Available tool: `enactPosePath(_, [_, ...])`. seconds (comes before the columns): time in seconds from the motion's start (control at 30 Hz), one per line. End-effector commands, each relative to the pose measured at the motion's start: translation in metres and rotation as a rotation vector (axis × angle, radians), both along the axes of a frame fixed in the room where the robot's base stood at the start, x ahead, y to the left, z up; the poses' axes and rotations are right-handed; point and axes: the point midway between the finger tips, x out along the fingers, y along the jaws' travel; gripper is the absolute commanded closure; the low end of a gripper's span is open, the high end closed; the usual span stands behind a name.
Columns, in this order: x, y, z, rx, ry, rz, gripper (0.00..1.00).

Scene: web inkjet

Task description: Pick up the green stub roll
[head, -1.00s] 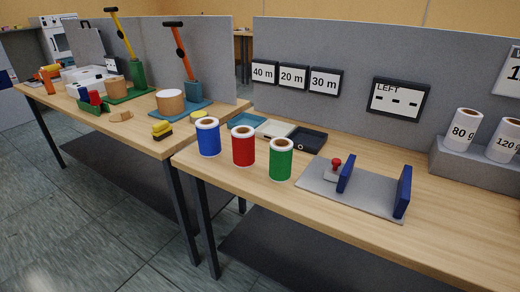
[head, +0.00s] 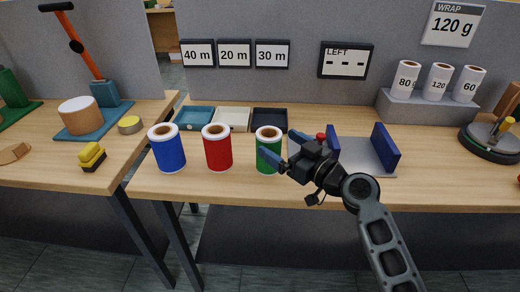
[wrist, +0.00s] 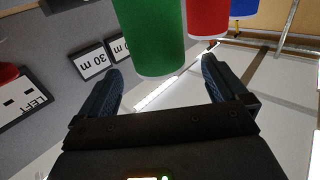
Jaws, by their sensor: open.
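The green stub roll (head: 266,158) stands upright on the right-hand table, at the right end of a row with a red roll (head: 218,150) and a blue roll (head: 168,150). My gripper (head: 279,148) is open. In the wrist view the green roll (wrist: 152,35) is ahead, in line with the gap between the fingers (wrist: 160,85). Nothing is held between the fingers. Whether a finger touches the roll cannot be told.
A grey plate with blue uprights (head: 385,147) and a red knob lies right of the green roll. Teal, white and dark trays (head: 270,118) stand behind the rolls. White rolls on a grey step (head: 430,106) stand at the back right.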

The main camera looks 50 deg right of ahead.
Motion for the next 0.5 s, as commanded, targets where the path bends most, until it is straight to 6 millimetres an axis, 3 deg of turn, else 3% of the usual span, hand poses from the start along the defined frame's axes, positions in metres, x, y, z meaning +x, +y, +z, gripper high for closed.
enactPosePath(0.5, [0.062, -0.007, -0.001, 0.002, 0.0, 0.001, 0.01])
